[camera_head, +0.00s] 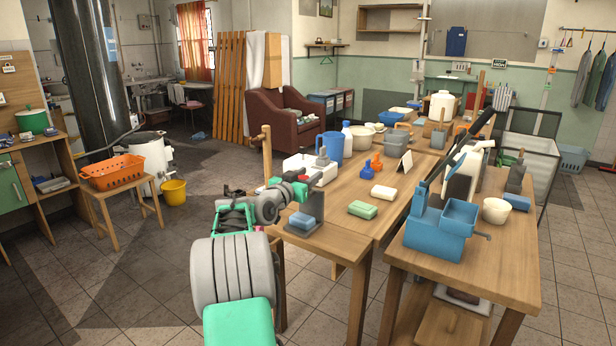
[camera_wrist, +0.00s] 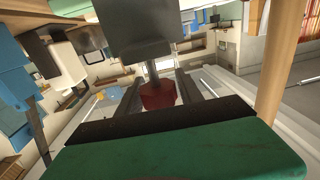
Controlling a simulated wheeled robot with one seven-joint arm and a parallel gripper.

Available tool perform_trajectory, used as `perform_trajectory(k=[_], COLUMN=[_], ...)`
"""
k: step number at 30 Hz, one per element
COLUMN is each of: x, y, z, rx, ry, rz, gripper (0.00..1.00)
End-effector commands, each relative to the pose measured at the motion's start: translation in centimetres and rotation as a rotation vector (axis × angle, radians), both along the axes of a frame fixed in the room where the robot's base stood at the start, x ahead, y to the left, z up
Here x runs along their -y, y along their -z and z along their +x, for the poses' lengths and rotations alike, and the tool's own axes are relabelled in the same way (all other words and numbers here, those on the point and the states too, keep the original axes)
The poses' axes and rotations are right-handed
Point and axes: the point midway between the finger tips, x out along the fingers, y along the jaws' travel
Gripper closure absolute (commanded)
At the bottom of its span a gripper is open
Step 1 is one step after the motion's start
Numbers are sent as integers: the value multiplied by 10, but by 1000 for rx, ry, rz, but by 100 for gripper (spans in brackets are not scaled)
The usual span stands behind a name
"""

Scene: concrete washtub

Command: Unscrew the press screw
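The press screw shows in the wrist view as a dark red knob (camera_wrist: 157,96) on a short grey shaft (camera_wrist: 151,70), below a dark grey block (camera_wrist: 128,30). My gripper (camera_wrist: 160,80) has one dark finger on each side of the knob. I cannot tell whether the fingers touch it. In the head view my gripper (camera_head: 296,184) is over the left edge of the wooden table, at the small grey press (camera_head: 314,203). A little red of the knob (camera_head: 303,178) shows there. The gripper and arm hide much of the press.
A blue block (camera_head: 302,220) sits low at the press. A white tray (camera_head: 322,176), a blue jug (camera_head: 332,147) and a green soap bar (camera_head: 362,210) are close by on the table (camera_head: 335,243). A wooden post (camera_head: 266,150) rises just left of my gripper.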

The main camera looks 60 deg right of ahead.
Motion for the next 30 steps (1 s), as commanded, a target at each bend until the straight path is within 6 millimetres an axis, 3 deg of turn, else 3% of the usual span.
perform_trajectory(k=[15,30], x=[0,0], y=[0,0], z=[0,1], rx=[0,2], ry=[0,-75], rz=[0,-2], gripper=[100,100])
